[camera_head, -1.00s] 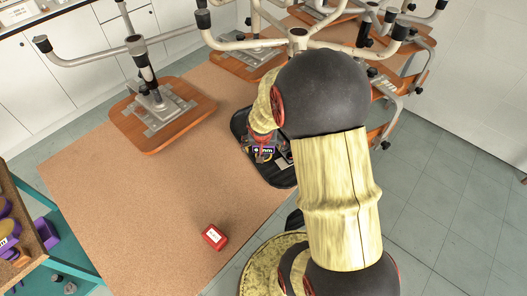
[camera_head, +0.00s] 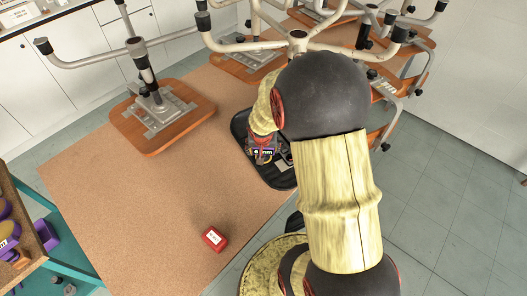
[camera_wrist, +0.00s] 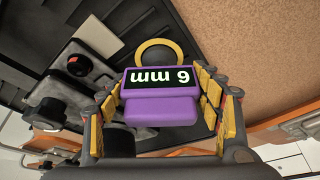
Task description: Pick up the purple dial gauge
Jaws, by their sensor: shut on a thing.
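The purple dial gauge (camera_wrist: 160,105) is between the fingers of my gripper (camera_wrist: 165,112) in the wrist view. In the head view the gauge (camera_head: 263,154) shows small below my gripper (camera_head: 262,143), over a black tray (camera_head: 262,177). My arm hides part of the tray. I cannot tell how far the gauge is above the tray.
Grey and black parts (camera_wrist: 80,70) lie on the tray beside the gauge. A red box (camera_head: 214,238) sits on the tan board (camera_head: 130,200). Upturned chairs with metal legs (camera_head: 160,110) stand behind. A shelf unit (camera_head: 60,255) is at left. The board's middle is clear.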

